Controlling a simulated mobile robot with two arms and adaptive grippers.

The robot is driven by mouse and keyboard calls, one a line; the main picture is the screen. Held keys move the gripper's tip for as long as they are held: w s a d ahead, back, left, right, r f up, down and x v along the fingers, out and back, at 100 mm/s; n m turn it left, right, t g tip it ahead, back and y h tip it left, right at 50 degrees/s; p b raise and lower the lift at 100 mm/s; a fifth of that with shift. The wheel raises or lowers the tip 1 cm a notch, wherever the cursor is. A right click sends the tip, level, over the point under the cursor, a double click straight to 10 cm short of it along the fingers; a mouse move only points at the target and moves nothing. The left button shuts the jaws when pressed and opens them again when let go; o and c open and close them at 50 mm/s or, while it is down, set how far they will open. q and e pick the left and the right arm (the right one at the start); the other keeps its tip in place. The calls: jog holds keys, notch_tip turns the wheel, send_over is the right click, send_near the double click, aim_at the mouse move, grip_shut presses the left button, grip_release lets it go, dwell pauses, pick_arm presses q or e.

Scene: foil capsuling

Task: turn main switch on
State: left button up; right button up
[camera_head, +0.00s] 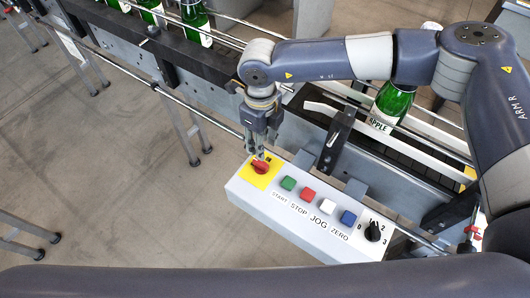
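The main switch (260,167) is a red rotary knob on a yellow plate at the left end of a white control box (290,222). My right gripper (261,153) points down right at the knob, with its fingertips at or just above it. The fingers look close together, but I cannot tell whether they touch or grip the knob. The knob's upper edge is partly hidden by the fingertips. My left gripper is out of view.
Green START (288,183), red STOP (308,194), white JOG (328,205) and blue ZERO (348,217) buttons and a black selector (374,231) line the box. Behind runs a conveyor with green bottles (391,102). Open floor (120,170) lies left.

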aim_at(261, 162)
jog(key=f, duration=0.1)
jog(key=f+p, duration=0.1)
jog(key=f, duration=0.2)
jog(key=shift+s+a+f+p, duration=0.2)
jog(key=shift+s+f+p, duration=0.1)
jog(key=shift+f, duration=0.1)
jog(key=f, duration=0.3)
jog(key=shift+w+d+f+p, duration=0.1)
jog(key=shift+w+f+p, duration=0.15)
jog(key=shift+p, duration=0.15)
jog(key=shift+s, duration=0.1)
jog(key=shift+f, duration=0.1)
grip_shut()
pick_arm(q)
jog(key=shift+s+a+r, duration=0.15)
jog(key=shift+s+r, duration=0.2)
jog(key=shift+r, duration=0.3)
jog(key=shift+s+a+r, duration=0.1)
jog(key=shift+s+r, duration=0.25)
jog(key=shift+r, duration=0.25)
